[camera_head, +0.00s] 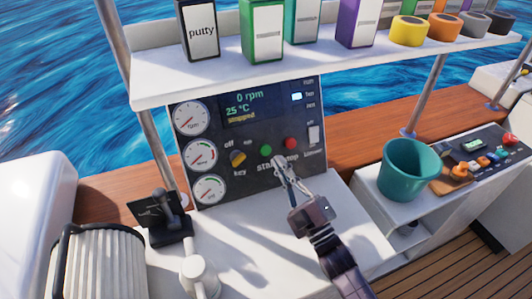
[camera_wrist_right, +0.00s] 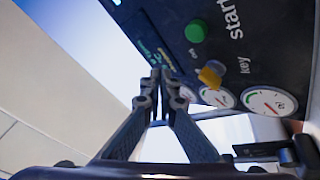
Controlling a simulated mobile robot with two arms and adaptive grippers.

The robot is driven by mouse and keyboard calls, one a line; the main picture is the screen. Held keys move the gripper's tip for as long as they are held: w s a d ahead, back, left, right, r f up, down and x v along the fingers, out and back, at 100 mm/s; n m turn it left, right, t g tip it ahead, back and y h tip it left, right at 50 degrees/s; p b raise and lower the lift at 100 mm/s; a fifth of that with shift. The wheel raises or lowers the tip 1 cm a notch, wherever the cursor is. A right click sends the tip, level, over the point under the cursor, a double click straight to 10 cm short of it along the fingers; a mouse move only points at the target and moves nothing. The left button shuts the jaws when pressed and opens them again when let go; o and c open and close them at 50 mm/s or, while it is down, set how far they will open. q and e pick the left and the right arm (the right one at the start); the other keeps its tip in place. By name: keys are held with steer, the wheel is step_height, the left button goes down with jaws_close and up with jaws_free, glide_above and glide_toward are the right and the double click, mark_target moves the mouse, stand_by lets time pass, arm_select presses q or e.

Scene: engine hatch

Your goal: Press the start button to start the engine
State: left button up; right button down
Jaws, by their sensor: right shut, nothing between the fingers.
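The engine panel (camera_head: 215,135) is upright and dark, and its display (camera_head: 246,104) reads 0 rpm, 25 °C and "stopped". The green start button (camera_head: 266,150) is on its lower part, left of the red stop button (camera_head: 290,143). My right gripper (camera_head: 279,161) is shut and empty, with its fingertips in front of the panel, just below and right of the green button in the head view. In the right wrist view, the green button (camera_wrist_right: 196,31) is above and right of the shut fingertips (camera_wrist_right: 160,73), apart from them in the picture. My left gripper is not in view.
The yellow key switch (camera_head: 238,158) is left of the start button. A white shelf (camera_head: 160,90) with boxes and tape rolls overhangs the panel. A black lever unit (camera_head: 165,218) stands at the lower left. A teal bucket (camera_head: 408,170) stands to the right.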

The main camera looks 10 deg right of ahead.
mark_target(265, 150)
arm_select(q)
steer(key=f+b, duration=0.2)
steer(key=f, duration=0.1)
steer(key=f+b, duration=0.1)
steer(key=b, duration=0.1)
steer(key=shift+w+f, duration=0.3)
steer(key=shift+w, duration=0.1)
arm_select(e)
steer(key=w+a+f, duration=0.1)
steer(key=w+f, duration=0.2)
steer(key=w, duration=0.3)
steer(key=shift+a, duration=0.1)
steer(key=shift+w, duration=0.1)
stand_by(0.4)
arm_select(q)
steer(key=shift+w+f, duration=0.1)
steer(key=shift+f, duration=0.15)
arm_select(e)
steer(key=shift+w+f, duration=0.15)
steer(key=shift+w, duration=0.15)
